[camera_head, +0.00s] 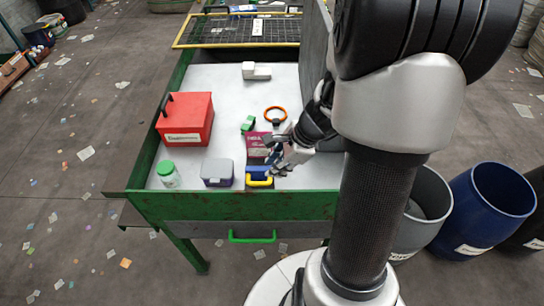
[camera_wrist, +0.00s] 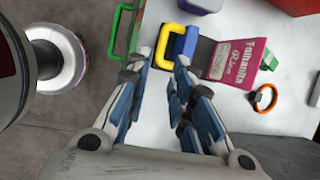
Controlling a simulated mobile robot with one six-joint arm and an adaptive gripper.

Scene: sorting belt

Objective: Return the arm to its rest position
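My gripper (camera_head: 276,158) is over the front part of the white-topped green table, near a blue thing with a yellow handle (camera_head: 260,181). In the wrist view the two fingers of my gripper (camera_wrist: 167,62) stand apart with table top between them, and I see nothing held. The yellow handle (camera_wrist: 172,40) lies just beyond the fingertips there; whether they touch it I cannot tell. My arm reaches out over the table from the right and hides part of its right side.
The table (camera_head: 225,82) also bears a red box (camera_head: 186,120), a green-lidded jar (camera_head: 168,174), a grey-and-purple box (camera_head: 217,172), a maroon packet (camera_head: 257,145), an orange ring (camera_head: 276,115) and a green piece (camera_head: 247,124). Bins, one blue (camera_head: 482,208), stand at right.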

